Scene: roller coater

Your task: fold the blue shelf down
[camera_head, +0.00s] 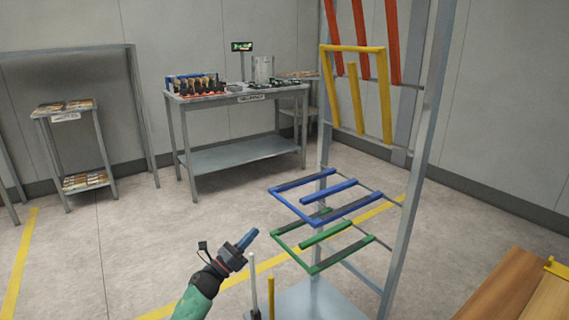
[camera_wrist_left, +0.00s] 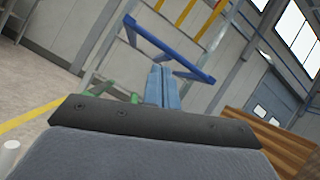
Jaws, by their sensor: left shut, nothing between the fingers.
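The blue shelf (camera_head: 350,210) is a flat frame of blue bars on the tall grey rack, and it lies folded out, about level, just above the green shelf (camera_head: 343,255). It also shows in the left wrist view, where its bar (camera_wrist_left: 170,50) runs slanted beyond my fingertips. My left gripper (camera_head: 248,238) is shut and empty, its blue fingers together. In the head view it is left of and below the blue shelf, apart from it. The closed fingers also show in the left wrist view (camera_wrist_left: 162,85). My right gripper is not in view.
The yellow shelf (camera_head: 386,95) and red shelf (camera_head: 363,40) stand folded up higher on the rack post (camera_head: 418,150). A white upright rod (camera_head: 253,285) and a yellow one (camera_head: 271,297) stand near my left gripper. A wooden surface (camera_head: 510,290) is at lower right. Worktables stand behind.

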